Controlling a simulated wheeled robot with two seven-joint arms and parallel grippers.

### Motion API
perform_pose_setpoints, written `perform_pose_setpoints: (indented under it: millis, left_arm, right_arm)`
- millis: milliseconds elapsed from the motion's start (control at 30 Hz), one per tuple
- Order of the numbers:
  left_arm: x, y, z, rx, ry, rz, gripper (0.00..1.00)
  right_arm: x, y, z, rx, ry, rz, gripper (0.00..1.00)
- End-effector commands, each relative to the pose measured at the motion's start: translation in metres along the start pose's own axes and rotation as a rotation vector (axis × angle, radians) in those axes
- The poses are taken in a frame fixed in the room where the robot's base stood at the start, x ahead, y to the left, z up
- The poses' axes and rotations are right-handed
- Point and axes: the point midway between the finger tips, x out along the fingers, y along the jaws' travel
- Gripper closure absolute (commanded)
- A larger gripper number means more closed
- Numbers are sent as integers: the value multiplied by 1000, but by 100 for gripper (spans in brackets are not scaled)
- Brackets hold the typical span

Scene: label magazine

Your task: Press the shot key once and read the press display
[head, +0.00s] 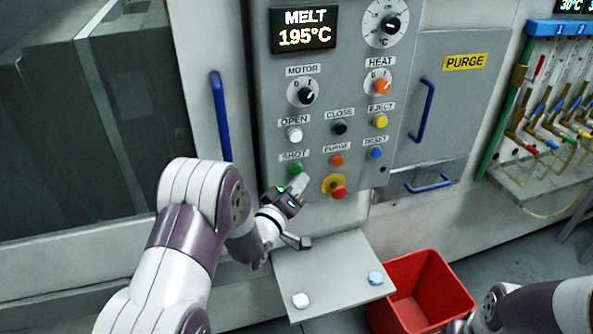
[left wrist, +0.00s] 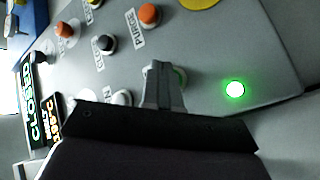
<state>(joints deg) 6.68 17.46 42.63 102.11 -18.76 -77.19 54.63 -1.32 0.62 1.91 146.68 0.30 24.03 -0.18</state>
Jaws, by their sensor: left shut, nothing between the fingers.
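The green shot key (head: 295,168) is on the grey control panel (head: 260,120), under the SHOT label. My left gripper (head: 301,182) is shut and empty, with its fingertips just below and right of the key. In the left wrist view the shut fingers (left wrist: 162,75) hide most of the key; I cannot tell whether they touch it. The melt display (head: 304,27) reads 195°C. In the left wrist view a tilted display (left wrist: 38,110) shows green letters that seem to read CLOSED. Only my right arm shows at lower right; its gripper is out of view.
Other keys sit close by: white open key (head: 294,133), orange purge key (head: 337,160), red stop button (head: 338,191). A lit green lamp (left wrist: 235,89) is beside the fingers. Below are a grey shelf (head: 335,275) and a red bin (head: 450,280).

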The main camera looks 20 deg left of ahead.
Motion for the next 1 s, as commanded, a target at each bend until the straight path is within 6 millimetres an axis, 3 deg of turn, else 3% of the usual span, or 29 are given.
perform_pose_setpoints:
  millis: [1000]
  left_arm:
    - [6, -4, -4, 0, 0, 0, 100]
  right_arm:
    - [4, 0, 0, 0, 0, 0, 57]
